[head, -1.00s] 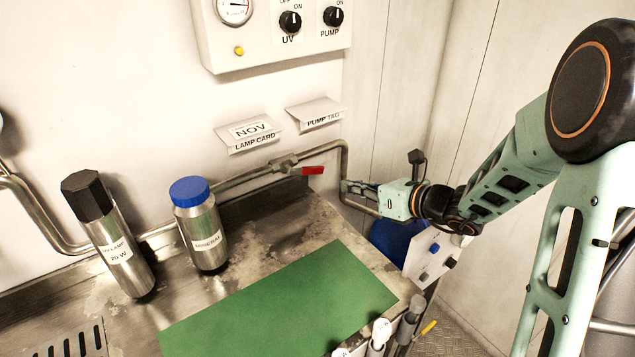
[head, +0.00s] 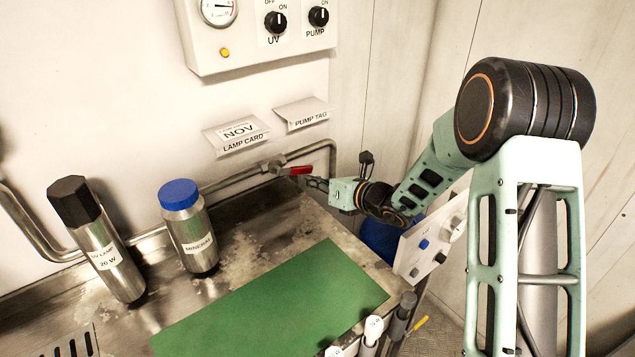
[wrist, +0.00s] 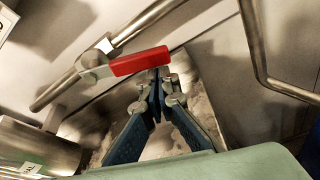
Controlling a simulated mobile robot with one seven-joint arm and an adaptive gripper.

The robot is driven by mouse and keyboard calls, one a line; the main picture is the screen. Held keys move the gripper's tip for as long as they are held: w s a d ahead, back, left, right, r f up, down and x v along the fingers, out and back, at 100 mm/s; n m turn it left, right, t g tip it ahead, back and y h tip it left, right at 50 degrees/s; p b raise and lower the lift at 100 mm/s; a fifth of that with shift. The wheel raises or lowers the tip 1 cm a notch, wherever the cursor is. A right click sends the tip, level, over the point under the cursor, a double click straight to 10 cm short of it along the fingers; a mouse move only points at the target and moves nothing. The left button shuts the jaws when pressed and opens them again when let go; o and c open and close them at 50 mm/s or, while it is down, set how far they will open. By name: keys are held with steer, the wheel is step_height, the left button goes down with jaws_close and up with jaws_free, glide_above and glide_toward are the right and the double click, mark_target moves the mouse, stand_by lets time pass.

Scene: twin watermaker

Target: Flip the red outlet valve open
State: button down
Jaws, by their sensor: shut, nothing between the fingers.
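The red valve handle (head: 299,170) sits on the steel pipe along the back wall, at the far corner of the counter. In the wrist view the red handle (wrist: 140,62) points right from its valve body (wrist: 97,58), at an angle to the pipe. My gripper (head: 309,183) is just right of and below the handle in the head view. In the wrist view my gripper's fingertips (wrist: 158,78) are closed together, with nothing between them, close to the handle's free end. I cannot tell whether they touch it.
The steel pipe (head: 238,179) runs along the wall and bends down right of the valve. A blue-capped bottle (head: 190,235) and a black-capped lamp cylinder (head: 105,255) stand left on the counter. A green mat (head: 270,300) lies in front. A control box (head: 262,45) hangs above.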

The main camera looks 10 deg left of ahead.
mark_target(310, 168)
steer(key=shift+b, duration=0.4)
steer(key=shift+w+r+n+b, duration=0.15)
steer(key=shift+n+b, duration=0.25)
steer(key=shift+b, duration=0.2)
steer(key=shift+w+d+r+n+t+h+b, duration=0.3)
steer(key=shift+r+n+b, duration=0.35)
steer(key=shift+b, duration=0.7)
steer(key=shift+s+d+r+n+t+h+b, duration=0.1)
steer(key=shift+r+n+t+h+b, duration=0.4)
steer(key=shift+b, duration=0.8)
steer(key=shift+w+r, duration=0.1)
steer(key=shift+r, duration=0.1)
